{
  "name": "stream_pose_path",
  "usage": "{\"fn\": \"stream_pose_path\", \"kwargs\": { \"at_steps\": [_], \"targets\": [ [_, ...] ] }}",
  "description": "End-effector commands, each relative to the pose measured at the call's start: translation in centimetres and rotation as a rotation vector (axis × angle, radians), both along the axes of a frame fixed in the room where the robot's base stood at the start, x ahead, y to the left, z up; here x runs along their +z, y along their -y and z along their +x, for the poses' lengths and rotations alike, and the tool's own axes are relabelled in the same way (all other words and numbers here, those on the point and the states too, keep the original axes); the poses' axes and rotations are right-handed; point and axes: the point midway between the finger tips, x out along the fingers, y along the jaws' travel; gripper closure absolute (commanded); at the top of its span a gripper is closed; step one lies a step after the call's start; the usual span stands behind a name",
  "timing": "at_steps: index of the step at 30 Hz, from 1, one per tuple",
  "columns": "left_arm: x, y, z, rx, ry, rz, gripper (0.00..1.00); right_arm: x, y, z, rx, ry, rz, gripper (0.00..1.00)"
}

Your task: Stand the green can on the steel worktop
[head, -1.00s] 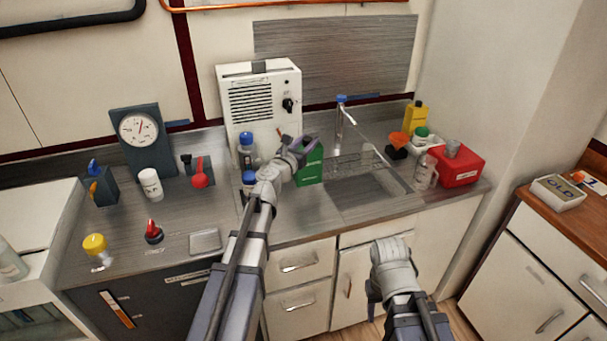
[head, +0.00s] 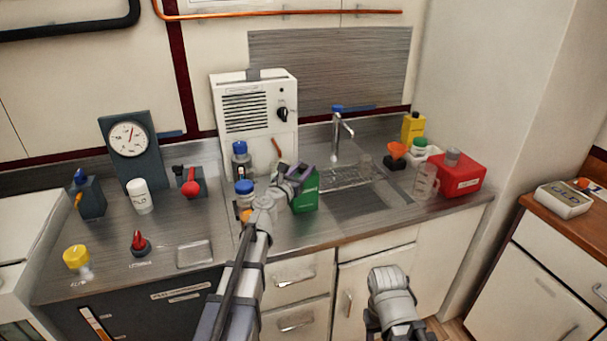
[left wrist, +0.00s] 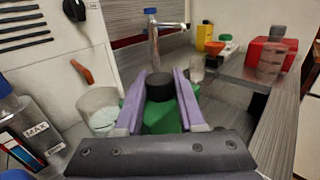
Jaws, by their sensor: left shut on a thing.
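The green can (head: 306,196) has a black cap and stays upright in my left gripper (head: 300,172), left of the sink. In the left wrist view, the purple fingers of my left gripper (left wrist: 160,76) close on both sides of the can (left wrist: 160,118), just below its cap. The can's base is at or just above the steel worktop (head: 325,227); I cannot tell whether it touches. My right gripper (head: 372,318) is low in front of the cabinets, its fingers mostly hidden, and looks empty.
A clear beaker (left wrist: 98,108) and blue-capped bottles (head: 244,190) stand close left of the can. A white machine (head: 252,100) is behind. The tap (head: 340,135) and sink (head: 362,203) are to the right, with a red container (head: 460,178) beyond.

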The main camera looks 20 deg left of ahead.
Motion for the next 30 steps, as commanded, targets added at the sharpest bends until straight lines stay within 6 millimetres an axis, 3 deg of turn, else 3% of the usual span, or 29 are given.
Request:
{"fn": "stream_pose_path", "kwargs": {
  "at_steps": [8, 9, 16, 26, 30],
  "targets": [
    [-0.2, 0.0, 0.0, 0.0, 0.0, -0.001, 1.0, -0.2, 0.0, 0.0, 0.0, 0.0, 0.0, 0.5],
    [-0.2, 0.0, 0.0, 0.0, 0.0, 0.0, 0.59, -0.2, 0.0, 0.0, 0.0, 0.0, 0.0, 0.5],
    [-0.1, 0.0, 0.0, 0.0, 0.0, 0.0, 0.33, -0.1, 0.0, 0.0, 0.0, 0.0, 0.0, 0.5],
    [0.3, 0.0, 0.0, 0.0, 0.0, 0.0, 0.32, 0.3, 0.0, 0.0, 0.0, 0.0, 0.0, 0.5],
    [0.1, -0.4, -2.2, 0.002, 0.0, 0.0, 0.32, 0.1, 0.0, 0.0, 0.0, 0.0, 0.0, 0.5]
  ]
}}
